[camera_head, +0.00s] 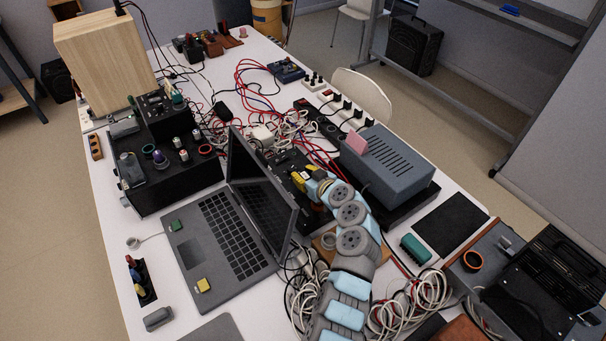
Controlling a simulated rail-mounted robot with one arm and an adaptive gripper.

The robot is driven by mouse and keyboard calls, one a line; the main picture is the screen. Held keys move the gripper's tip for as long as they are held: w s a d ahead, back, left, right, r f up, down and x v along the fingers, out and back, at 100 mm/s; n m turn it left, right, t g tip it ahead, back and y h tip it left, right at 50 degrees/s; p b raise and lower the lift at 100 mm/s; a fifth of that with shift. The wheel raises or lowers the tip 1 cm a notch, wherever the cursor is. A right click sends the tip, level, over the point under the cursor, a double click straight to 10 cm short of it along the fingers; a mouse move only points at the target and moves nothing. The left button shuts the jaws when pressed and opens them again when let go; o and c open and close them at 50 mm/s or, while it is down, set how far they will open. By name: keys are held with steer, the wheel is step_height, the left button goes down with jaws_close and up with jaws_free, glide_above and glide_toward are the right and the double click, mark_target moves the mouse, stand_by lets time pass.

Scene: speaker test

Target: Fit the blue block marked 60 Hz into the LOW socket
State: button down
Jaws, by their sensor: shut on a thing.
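My arm reaches up from the bottom centre to the dark equipment just right of the laptop's screen. My gripper (302,184) is at its far end, small and partly hidden by my wrist and the clutter. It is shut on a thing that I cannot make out. I cannot pick out the blue block marked 60 Hz. A black panel (283,160) with small fittings lies by my gripper, and a yellow part shows there. No label is readable, so I cannot tell where the LOW socket is.
The open laptop (225,225) stands left of my arm, with a green block (175,224) and a yellow block (203,285) on it. A grey vented box (390,165) stands to the right. Loose cables (405,305) surround my arm. A teal block (415,248) lies right.

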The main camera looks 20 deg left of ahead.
steer(key=shift+f+b, duration=0.3)
steer(key=c, duration=0.9)
jaws_free()
steer(key=shift+r, duration=0.1)
steer(key=shift+r+p, duration=0.15)
steer(key=shift+p, duration=0.15)
steer(key=shift+r+p, duration=0.4)
steer(key=shift+p, duration=0.2)
steer(key=shift+s+d+r, duration=0.1)
steer(key=shift+s+d, duration=0.25)
steer(key=shift+d, duration=0.15)
steer(key=v, duration=1)
steer(key=shift+d+p, duration=0.25)
steer(key=shift+p, duration=0.15)
steer(key=shift+s+r, duration=0.15)
